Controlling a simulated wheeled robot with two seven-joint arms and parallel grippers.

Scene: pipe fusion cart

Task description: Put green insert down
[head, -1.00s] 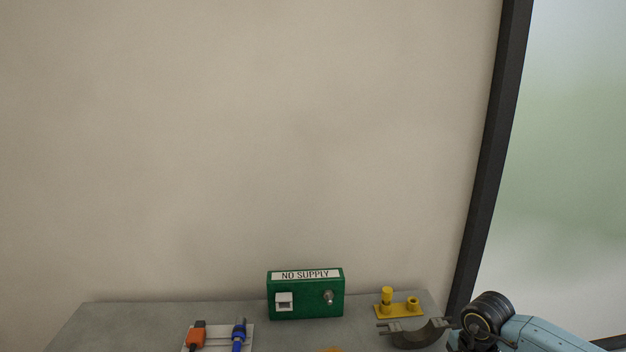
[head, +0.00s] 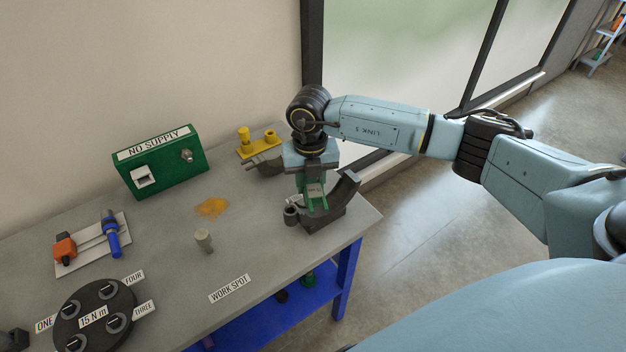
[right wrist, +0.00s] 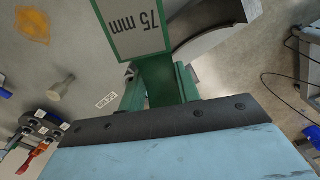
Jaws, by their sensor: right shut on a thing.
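My right gripper (head: 313,205) is over the right end of the bench, pointing down, shut on the green insert (head: 315,190). In the right wrist view the green insert (right wrist: 140,28) carries a white "75 mm" label and sits at the tips of the gripper (right wrist: 155,75). A dark grey curved cradle (head: 343,197) stands right beside and behind the insert; it also shows in the right wrist view (right wrist: 210,22). I cannot tell whether the insert touches the cradle or bench.
The grey bench (head: 255,245) holds a green "NO SUPPLY" box (head: 160,165), a yellow stand (head: 258,146), a grey peg (head: 203,240), an orange patch (head: 212,208) and a dark round holder (head: 92,318). Bare bench surrounds the "WORK SPOT" label (head: 229,289).

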